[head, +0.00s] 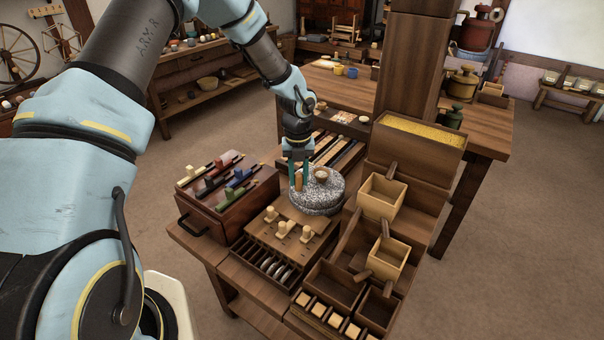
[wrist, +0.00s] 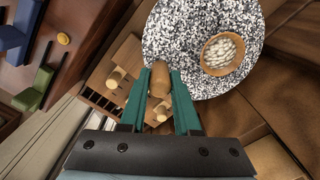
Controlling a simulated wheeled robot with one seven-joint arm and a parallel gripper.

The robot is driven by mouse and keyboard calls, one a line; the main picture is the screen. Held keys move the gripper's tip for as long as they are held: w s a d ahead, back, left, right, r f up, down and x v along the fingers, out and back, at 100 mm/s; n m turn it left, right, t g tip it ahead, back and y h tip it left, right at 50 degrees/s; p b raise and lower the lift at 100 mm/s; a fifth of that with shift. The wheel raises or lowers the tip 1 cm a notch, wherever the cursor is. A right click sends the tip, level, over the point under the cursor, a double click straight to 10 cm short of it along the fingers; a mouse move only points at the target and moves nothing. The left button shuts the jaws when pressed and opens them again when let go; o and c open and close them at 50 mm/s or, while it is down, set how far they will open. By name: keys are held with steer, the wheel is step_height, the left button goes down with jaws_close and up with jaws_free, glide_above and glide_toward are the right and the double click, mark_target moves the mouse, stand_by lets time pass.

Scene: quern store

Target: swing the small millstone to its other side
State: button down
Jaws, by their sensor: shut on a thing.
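The small millstone (head: 318,192) is a round, speckled grey stone on the wooden table. It fills the top of the wrist view (wrist: 185,70). A small round opening with pale grains, the grain eye (wrist: 222,54), sits off its centre. An upright wooden handle (wrist: 160,85) stands near the stone's rim, on the left side in the head view. My gripper (head: 298,180) comes down from above, and its teal fingers are shut on the handle, one on each side. The fingers hide part of the handle in the head view.
A box with coloured pieces (head: 228,195) stands left of the stone. A slotted rack with wooden knobs (head: 283,228) is in front. Wooden scoops (head: 381,196) and bins (head: 332,285) crowd the right side. A tall post (head: 411,60) rises behind.

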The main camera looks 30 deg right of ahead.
steer(key=shift+w+m+p, duration=0.5)
steer(key=shift+w+m, duration=0.05)
steer(key=shift+m, duration=0.25)
steer(key=c, duration=0.6)
jaws_free()
step_height(320, 180, up, 11)
steer(key=shift+f+b, duration=0.1)
steer(key=shift+b, duration=0.85)
